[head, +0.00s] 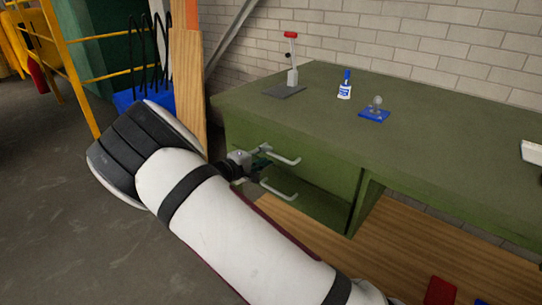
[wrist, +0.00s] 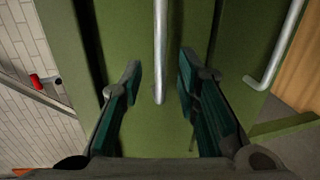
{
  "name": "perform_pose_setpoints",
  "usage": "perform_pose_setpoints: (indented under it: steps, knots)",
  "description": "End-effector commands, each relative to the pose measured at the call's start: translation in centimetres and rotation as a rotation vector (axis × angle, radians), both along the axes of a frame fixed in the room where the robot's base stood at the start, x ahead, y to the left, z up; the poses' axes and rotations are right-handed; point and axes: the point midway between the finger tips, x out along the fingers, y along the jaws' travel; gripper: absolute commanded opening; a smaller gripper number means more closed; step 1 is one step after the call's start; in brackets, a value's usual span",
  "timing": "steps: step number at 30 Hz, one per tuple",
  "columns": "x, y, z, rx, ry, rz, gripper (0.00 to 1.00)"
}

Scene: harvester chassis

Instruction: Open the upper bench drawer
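The green bench (head: 440,150) has two drawers at its left end, one above the other. The upper drawer's grey bar handle (head: 283,158) is in front of my gripper (head: 264,154). In the wrist view, which is turned sideways, this handle (wrist: 160,45) runs down the middle between the two fingers of my gripper (wrist: 160,65). The fingers are apart, with a gap on each side of the bar. The lower drawer's handle (head: 279,190) is below; it shows at the right in the wrist view (wrist: 280,45). The upper drawer looks shut; my arm hides part of its front.
On the bench top are a red-handled lever tool (head: 291,65), a blue-and-white bottle (head: 345,86) and a blue block with a grey knob (head: 375,111). A wooden board (head: 187,85) stands left of the bench. A wooden shelf (head: 405,250) lies low at the right.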

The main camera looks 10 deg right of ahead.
Motion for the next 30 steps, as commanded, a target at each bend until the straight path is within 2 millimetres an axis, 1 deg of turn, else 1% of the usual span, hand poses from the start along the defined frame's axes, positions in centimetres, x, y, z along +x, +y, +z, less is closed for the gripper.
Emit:
perform_pose_setpoints:
  steps: [1,3,7,12,19,20,21,23,30]
  knots:
    - [0.5,-0.8,-0.3,0.0,0.0,-0.003,0.3]
    - [1.0,-1.5,-0.5,0.001,0.001,-0.002,0.3]
    - [1.7,-2.4,-0.7,0.0,0.002,-0.001,0.3]
    - [2.1,-2.9,-0.8,0.001,0.002,0.0,0.3]
    - [2.1,-2.9,-0.8,0.0,0.001,0.0,0.3]
    - [2.1,-2.9,-0.8,0.0,0.001,0.0,0.23]
    - [2.1,-2.9,-0.8,0.0,0.001,0.0,0.14]
    - [2.1,-2.9,-0.8,0.0,0.001,0.0,0.0]
    - [2.0,-2.8,-0.8,0.001,0.002,0.0,0.0]
